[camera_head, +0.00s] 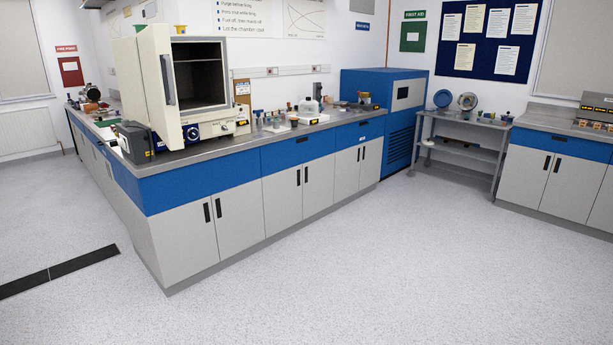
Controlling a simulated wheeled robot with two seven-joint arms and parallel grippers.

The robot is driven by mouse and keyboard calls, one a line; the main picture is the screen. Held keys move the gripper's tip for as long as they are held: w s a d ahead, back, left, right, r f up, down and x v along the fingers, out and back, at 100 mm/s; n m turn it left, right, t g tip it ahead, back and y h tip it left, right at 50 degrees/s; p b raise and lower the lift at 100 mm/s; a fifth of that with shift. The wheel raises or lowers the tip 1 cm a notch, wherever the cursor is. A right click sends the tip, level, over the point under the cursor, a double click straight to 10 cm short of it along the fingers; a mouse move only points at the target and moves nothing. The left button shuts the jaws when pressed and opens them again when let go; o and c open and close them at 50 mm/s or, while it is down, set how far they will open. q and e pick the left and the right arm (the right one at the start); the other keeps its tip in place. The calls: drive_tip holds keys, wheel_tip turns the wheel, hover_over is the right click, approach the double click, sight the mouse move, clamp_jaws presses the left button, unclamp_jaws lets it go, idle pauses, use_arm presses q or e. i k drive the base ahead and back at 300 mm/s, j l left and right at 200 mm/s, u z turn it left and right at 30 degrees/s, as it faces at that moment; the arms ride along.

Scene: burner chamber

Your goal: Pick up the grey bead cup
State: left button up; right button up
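I cannot make out a grey bead cup for certain at this distance. Several small items (277,123) stand on the long bench (232,147) to the right of the burner chamber, too small to tell apart. The cream burner chamber (128,78) stands on the bench with its dark inside showing. Neither of my grippers is in view.
A grey side table (462,120) with round items stands at the back right. Another bench (555,142) is at the far right. A blue cabinet (378,88) ends the long bench. The floor (390,265) in front is clear.

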sight(276, 124)
drive_tip(key=i+u, duration=0.25)
drive_tip(key=i, duration=2.85)
